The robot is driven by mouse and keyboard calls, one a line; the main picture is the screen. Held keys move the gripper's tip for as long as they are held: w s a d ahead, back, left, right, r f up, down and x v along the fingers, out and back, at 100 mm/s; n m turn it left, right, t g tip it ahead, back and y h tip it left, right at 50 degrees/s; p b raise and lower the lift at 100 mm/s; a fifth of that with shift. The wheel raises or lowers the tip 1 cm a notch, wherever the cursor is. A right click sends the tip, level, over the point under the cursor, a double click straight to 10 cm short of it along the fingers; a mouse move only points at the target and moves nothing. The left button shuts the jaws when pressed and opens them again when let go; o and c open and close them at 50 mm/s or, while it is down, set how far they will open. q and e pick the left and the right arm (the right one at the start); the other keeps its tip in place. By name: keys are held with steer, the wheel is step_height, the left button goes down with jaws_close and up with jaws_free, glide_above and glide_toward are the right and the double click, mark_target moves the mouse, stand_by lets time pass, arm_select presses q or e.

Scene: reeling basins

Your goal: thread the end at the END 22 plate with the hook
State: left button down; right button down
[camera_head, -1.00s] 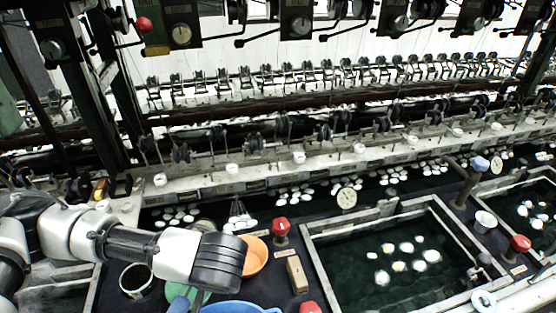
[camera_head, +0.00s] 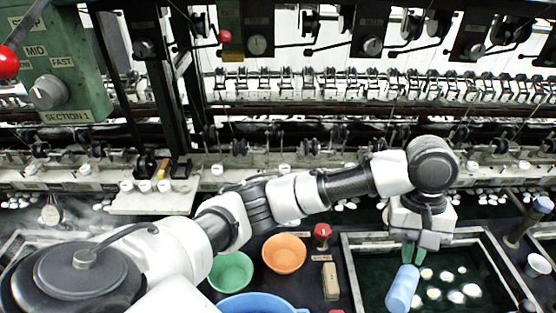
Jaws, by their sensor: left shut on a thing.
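My left gripper (camera_head: 414,254) reaches across from the left and hangs over the near-left part of the right-hand basin (camera_head: 352,262). It points down and its green fingers are shut on a light-blue cylinder (camera_head: 402,290), which is tilted and looks like a handle. No hook tip shows on it; its lower end is near the picture's bottom. The END 22 plate cannot be made out; the small plates along the pale rail (camera_head: 330,172) are too small to read. My right gripper is not in view.
White cocoons (camera_head: 456,296) float in the basin below the gripper. An orange bowl (camera_head: 284,254), green bowl (camera_head: 231,272), blue bowl (camera_head: 256,305), red knob (camera_head: 322,231) and wooden block (camera_head: 331,281) stand on the dark counter. A green control box (camera_head: 66,75) is at upper left.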

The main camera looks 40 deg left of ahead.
arm_select(q)
steer(key=w+r+n+h, duration=0.1)
steer(key=h, duration=0.1)
steer(key=w+a+r+n+h, duration=0.1)
steer(key=h, duration=0.1)
steer(key=shift+w+r+n+p, duration=0.35)
steer(key=shift+w+n+p, duration=0.05)
steer(key=w+a+r+n+t+h+p, duration=0.2)
steer(key=w+a+n+t+h, duration=0.5)
steer(key=a+t, duration=0.4)
steer(key=a+f+n+t+y+b, duration=0.2)
steer(key=a+f+n+t+y, duration=0.1)
steer(key=a, duration=0.6)
steer(key=a+f+n+t+y+b, duration=0.1)
steer(key=a+f+n+t+y, duration=0.1)
steer(key=a+f, duration=0.4)
steer(key=a+f+n+t+y+b, duration=0.2)
steer(key=a+f+n+t+y, duration=0.1)
steer(key=a, duration=1)
steer(key=shift+a+f+n+t+y+b, duration=0.35)
steer(key=shift+f+n+t, duration=0.35)
steer(key=shift+f, duration=0.5)
steer(key=shift+r, duration=0.1)
